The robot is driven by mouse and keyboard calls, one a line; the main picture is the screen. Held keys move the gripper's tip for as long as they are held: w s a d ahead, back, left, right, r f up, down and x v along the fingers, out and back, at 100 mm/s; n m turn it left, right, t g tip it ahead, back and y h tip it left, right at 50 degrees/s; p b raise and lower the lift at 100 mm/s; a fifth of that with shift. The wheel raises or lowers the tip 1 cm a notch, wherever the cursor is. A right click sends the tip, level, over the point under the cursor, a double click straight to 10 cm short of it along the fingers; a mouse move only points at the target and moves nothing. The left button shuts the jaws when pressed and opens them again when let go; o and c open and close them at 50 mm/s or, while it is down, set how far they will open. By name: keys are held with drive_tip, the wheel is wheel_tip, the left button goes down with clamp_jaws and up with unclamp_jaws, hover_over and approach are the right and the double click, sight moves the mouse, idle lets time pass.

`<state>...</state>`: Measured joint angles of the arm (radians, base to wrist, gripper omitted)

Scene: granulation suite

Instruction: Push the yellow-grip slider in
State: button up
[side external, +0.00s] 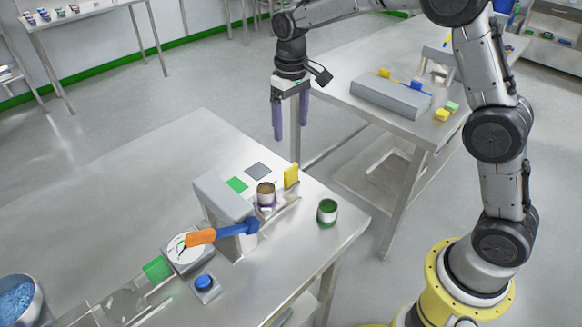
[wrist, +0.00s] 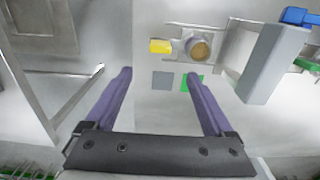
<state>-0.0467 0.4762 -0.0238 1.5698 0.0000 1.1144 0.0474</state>
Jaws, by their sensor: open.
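The yellow grip (side external: 291,175) stands upright at the edge of the near steel table, at the far end of a slider rail. A small cup with brown contents (side external: 266,193) stands beside it. In the wrist view the yellow grip (wrist: 160,46) lies left of the cup (wrist: 200,50), beyond my fingertips. My gripper (side external: 291,135) is open and empty, pointing down, above and apart from the grip. In the wrist view my gripper's (wrist: 159,75) two purple fingers are spread wide with nothing between them.
A grey housing (side external: 222,200) with an orange-and-blue lever (side external: 215,235) stands left of the cup. Another table (side external: 350,60) stands behind. Green (side external: 237,185) and grey (side external: 257,171) squares lie flat.

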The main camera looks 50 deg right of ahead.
sight(291, 167)
wheel_tip(291, 167, down, 14)
idle(0.6)
clamp_jaws()
idle(0.3)
